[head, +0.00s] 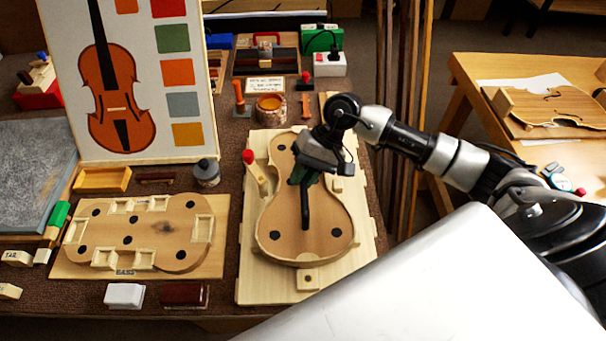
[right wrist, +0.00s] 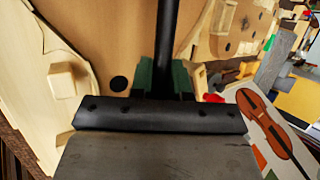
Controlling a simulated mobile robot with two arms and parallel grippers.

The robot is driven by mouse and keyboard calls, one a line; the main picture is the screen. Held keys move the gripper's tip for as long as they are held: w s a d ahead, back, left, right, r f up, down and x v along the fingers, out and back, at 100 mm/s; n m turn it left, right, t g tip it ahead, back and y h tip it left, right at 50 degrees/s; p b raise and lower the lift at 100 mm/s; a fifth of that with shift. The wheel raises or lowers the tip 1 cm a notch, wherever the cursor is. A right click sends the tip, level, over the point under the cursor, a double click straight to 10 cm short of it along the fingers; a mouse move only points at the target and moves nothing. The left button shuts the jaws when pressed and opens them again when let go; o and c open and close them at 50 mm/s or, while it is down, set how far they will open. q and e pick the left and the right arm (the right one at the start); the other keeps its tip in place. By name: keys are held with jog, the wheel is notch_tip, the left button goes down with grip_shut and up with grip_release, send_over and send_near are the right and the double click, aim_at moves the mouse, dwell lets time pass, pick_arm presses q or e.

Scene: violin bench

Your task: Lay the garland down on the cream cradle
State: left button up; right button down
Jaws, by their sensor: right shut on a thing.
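The garland (head: 290,245) is a violin-shaped light-brown wooden piece with dark round spots and a black bar (head: 306,208) along its middle. It lies flat over the cream cradle (head: 252,272), a pale board with small blocks around the outline. I cannot tell whether it touches the cradle or hangs just above it. My right gripper (head: 304,180) is over the garland's middle, its green-tipped jaws shut on the bar. The right wrist view shows the jaws (right wrist: 164,78) on either side of the bar (right wrist: 175,35). The gripper hides part of the garland's waist. My left gripper is not in view.
A wooden mould board (head: 150,268) lies to the left. A red-topped wooden tool (head: 254,170) is close beside the garland's upper left. A picture panel (head: 65,70) stands behind. A white block (head: 124,295) and a dark red block (head: 184,294) sit near the front edge.

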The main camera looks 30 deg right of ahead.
dwell(0.6)
jog(key=c, duration=1.1)
grip_release()
jog(key=shift+o, duration=0.4)
jog(key=shift+f, duration=0.1)
jog(key=shift+d+b, duration=0.1)
jog(key=shift+b, duration=0.2)
jog(key=s+b+v, duration=0.1)
jog(key=b+v, duration=0.1)
jog(key=v, duration=0.8)
jog(key=shift+w+r, duration=0.4)
jog(key=shift+w, duration=0.1)
jog(key=shift+s+d+f, duration=0.1)
